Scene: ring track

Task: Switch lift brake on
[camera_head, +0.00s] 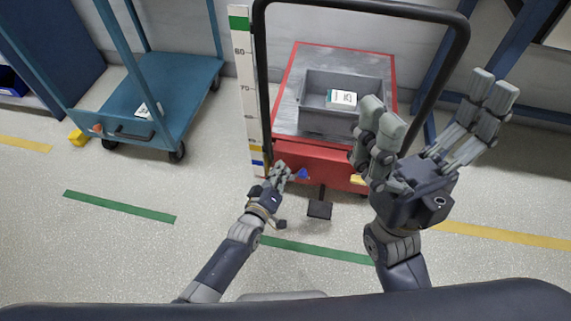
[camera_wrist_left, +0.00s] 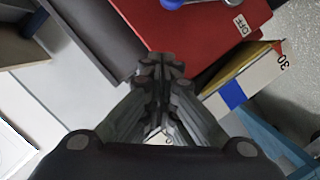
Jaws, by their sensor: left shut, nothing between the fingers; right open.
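The red lift cart (camera_head: 315,180) stands ahead with a tall black handle frame. A small blue knob (camera_head: 303,173) sits on its near red face. In the left wrist view the blue knob (camera_wrist_left: 172,3) is cut by the top edge, with a metal lever beside it and an "OFF" label (camera_wrist_left: 242,24) to its right. The lever's full setting is out of view. My left gripper (camera_head: 283,170) is shut and empty, just left of the knob; its fingertips (camera_wrist_left: 160,65) appear apart from it. My right gripper (camera_head: 436,103) is raised and open, right of the cart.
A grey bin (camera_head: 310,121) with a white-labelled item lies on the cart top. A black pedal (camera_head: 319,209) juts out below. A height scale (camera_head: 245,90) stands at the cart's left. A blue trolley (camera_head: 180,85) is further left. The floor between is clear.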

